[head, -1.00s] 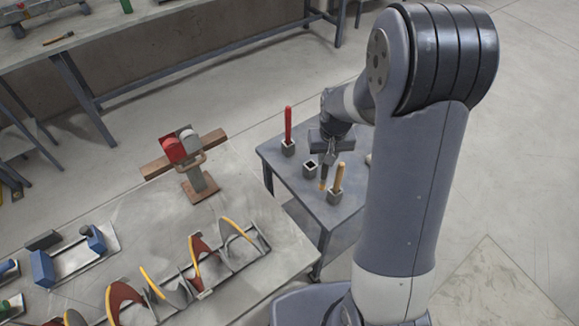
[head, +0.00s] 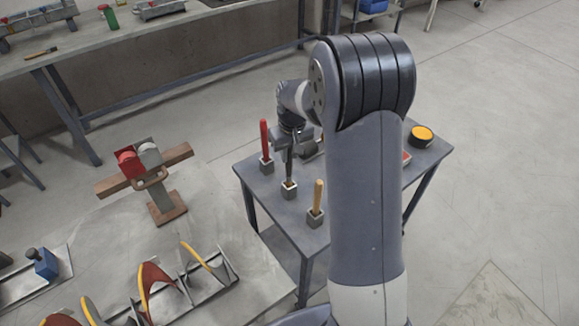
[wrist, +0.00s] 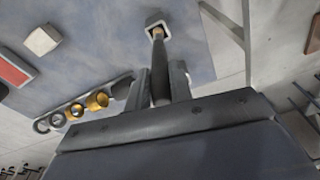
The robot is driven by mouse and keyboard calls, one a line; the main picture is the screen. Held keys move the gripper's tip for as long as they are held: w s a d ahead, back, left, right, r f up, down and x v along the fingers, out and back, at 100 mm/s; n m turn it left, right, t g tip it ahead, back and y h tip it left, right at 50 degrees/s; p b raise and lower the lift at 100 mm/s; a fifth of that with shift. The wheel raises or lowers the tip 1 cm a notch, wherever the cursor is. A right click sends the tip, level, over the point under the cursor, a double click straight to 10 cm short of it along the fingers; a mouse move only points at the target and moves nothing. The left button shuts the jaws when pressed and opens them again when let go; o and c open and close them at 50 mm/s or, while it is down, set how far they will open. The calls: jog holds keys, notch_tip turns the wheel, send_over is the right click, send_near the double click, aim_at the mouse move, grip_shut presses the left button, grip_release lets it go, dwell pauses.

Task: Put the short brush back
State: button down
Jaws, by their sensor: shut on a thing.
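My gripper (head: 289,150) is shut on the short brush (head: 289,168), a dark stick with a pale lower end, held about upright. Its lower end is at the mouth of the middle square grey holder (head: 289,190) on the small table. In the wrist view the brush (wrist: 159,70) runs from between my fingers (wrist: 160,85) to the holder (wrist: 156,18). Its pale end meets the opening there; how deep it sits I cannot tell.
A red-handled tool (head: 264,138) stands in a holder behind left, and a yellow-handled one (head: 318,195) in a holder in front right. The small grey table (head: 262,205) also carries a yellow-topped round thing (head: 422,134). A workbench with auger parts (head: 190,270) lies at the left.

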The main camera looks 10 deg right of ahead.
send_over(290, 176)
jog(key=shift+w+f, duration=0.15)
jog(key=shift+f, duration=2.05)
jog(key=c, duration=1.3)
grip_release()
jog(key=shift+o, duration=0.2)
jog(key=shift+r, duration=0.6)
notch_tip(290, 176, up, 11)
jog(key=s, duration=0.1)
jog(key=shift+s, duration=0.25)
jog(key=shift+d, duration=0.1)
